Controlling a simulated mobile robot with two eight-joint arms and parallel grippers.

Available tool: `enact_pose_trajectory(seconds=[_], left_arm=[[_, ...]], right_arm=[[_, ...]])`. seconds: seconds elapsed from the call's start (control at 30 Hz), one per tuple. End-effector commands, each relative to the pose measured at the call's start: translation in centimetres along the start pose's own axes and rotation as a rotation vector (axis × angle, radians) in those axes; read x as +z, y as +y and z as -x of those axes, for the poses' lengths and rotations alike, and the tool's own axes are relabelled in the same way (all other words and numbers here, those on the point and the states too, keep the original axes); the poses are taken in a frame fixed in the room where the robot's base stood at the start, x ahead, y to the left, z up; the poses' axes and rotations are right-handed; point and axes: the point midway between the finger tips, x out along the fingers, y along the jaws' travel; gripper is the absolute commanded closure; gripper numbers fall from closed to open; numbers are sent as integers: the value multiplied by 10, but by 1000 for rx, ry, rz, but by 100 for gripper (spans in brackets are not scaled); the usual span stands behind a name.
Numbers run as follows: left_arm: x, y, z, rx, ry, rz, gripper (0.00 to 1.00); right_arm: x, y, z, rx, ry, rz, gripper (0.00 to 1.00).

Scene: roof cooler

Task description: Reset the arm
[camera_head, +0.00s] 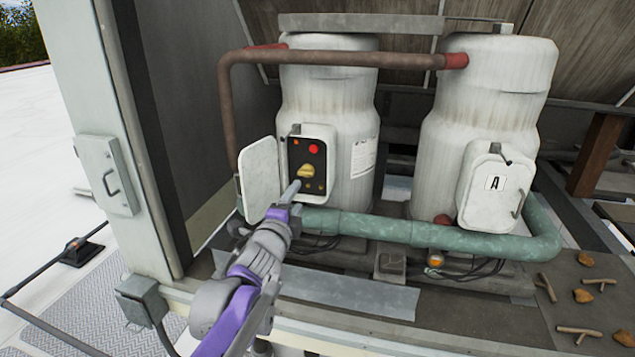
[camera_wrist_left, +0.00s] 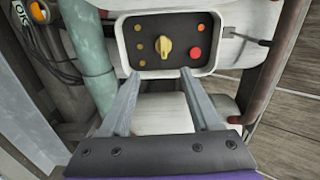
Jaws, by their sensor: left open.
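My left gripper (camera_head: 291,190) reaches in from the lower left, just in front of the left tank's control box. In the left wrist view its two fingers (camera_wrist_left: 161,74) are apart with nothing between them. The black control panel (camera_head: 318,155) has a yellow knob (camera_head: 306,171), a red light or button (camera_head: 313,149) and several small orange dots. The panel also shows in the left wrist view (camera_wrist_left: 183,29), with the yellow knob (camera_wrist_left: 166,46) ahead of the fingertips. A small gap seems to separate the fingers from the knob. My right gripper is not in view.
The box's white door (camera_head: 261,178) stands open on the left. A green pipe (camera_head: 400,230) runs below the box, and a brown pipe (camera_head: 330,58) passes above. The right tank (camera_head: 490,90) has a closed box marked A (camera_head: 493,188). Sticks and stones (camera_head: 583,296) lie at the lower right.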

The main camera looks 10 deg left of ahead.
Motion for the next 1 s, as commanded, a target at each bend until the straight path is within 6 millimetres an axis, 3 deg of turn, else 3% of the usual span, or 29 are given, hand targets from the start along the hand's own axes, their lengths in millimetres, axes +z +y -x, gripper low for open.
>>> enact_pose_trajectory(seconds=[0.13,0.27,0.4,0.6,0.77,1.0], left_arm=[[15,36,45,124,-117,252,37],[26,101,116,303,-298,615,37],[19,173,195,488,-491,955,37],[-3,248,285,691,-719,1272,37],[-15,274,320,773,-815,1379,37],[-17,278,325,788,-834,1397,37]], right_arm=[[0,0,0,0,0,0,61],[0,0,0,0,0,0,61],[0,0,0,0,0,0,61],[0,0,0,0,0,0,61],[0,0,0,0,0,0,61],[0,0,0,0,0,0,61]])
